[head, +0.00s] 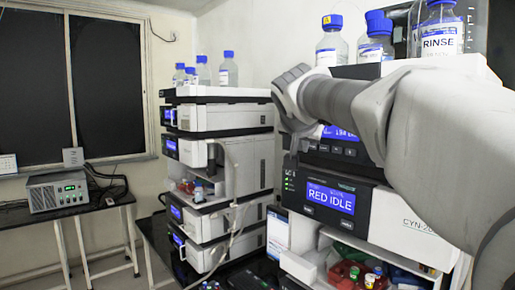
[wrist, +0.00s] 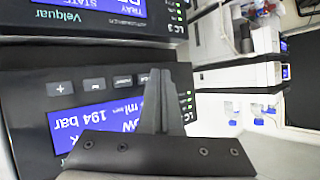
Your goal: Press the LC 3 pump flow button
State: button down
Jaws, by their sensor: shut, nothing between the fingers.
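The LC 3 pump module (head: 340,141) is in the right stack in the head view, partly hidden by my arm. In the head view my arm hides the gripper.
Below the pump is a module with a RED IDLE display (head: 331,198), and under it an open shelf of vials (head: 362,274). Capped bottles (head: 441,30) stand on top. A second stack (head: 221,118) stands to the left, with a grey box (head: 57,192) on a table.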

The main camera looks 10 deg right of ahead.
jog(key=s+a+b, duration=0.1)
jog(key=a, duration=0.1)
jog(key=s+a+b, duration=0.1)
jog(key=a, duration=0.1)
jog(key=shift+s, duration=0.4)
dwell(0.5)
jog(key=s+d+f+n+g+y, duration=0.1)
jog(key=s+f+n+g+y, duration=0.3)
jog(key=s+f, duration=2.4)
jog(key=shift+s+f+n+g, duration=0.3)
jog(key=shift+f+n+g, duration=0.45)
jog(key=shift+n+g, duration=0.4)
